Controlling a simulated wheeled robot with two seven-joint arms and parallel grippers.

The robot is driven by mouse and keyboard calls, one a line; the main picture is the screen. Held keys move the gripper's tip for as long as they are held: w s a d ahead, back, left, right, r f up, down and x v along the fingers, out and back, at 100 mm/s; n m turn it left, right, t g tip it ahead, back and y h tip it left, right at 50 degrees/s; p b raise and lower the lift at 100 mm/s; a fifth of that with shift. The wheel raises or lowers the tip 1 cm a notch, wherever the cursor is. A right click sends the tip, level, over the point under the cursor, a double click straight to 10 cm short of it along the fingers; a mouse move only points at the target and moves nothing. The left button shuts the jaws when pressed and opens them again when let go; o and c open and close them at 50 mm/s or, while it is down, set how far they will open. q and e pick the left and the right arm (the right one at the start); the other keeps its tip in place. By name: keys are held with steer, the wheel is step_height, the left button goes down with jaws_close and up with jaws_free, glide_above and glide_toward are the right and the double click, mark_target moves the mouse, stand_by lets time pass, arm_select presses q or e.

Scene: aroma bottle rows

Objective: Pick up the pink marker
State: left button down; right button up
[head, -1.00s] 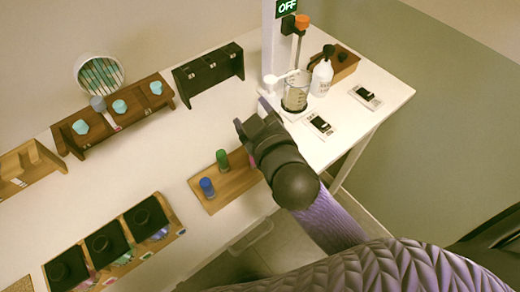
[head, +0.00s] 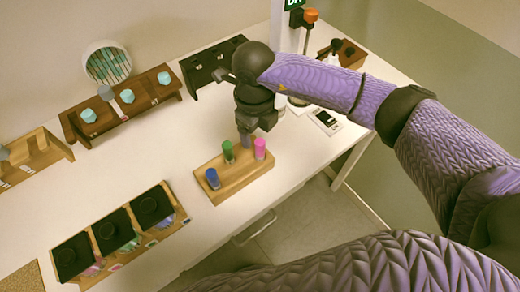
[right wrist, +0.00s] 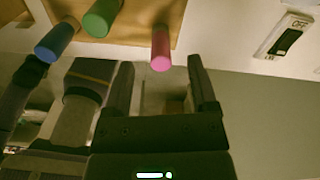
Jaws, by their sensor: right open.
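The pink marker (head: 260,147) stands upright at the right end of a wooden holder (head: 226,186), beside a green marker (head: 228,151) and a blue marker (head: 212,178). My right gripper (head: 246,138) is above and behind the holder, pointing down, close to the pink marker. In the right wrist view the open fingers (right wrist: 160,82) are empty, and the pink marker (right wrist: 161,48) shows just beyond and between their tips. The green marker (right wrist: 101,19) and blue marker (right wrist: 54,42) are to its left. My left gripper is not in view.
Black containers (head: 109,229) in a wooden tray stand at the front left. A wooden rack with turquoise-capped bottles (head: 126,97) and a black rack (head: 211,63) stand at the back. A switch (head: 326,118) lies to the right. White tabletop is free left of the holder.

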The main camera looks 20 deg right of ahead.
mark_target(260, 150)
steer(key=f, duration=0.6)
steer(key=shift+s+d+f, duration=0.3)
steer(key=shift+s+f, duration=0.05)
jaws_close()
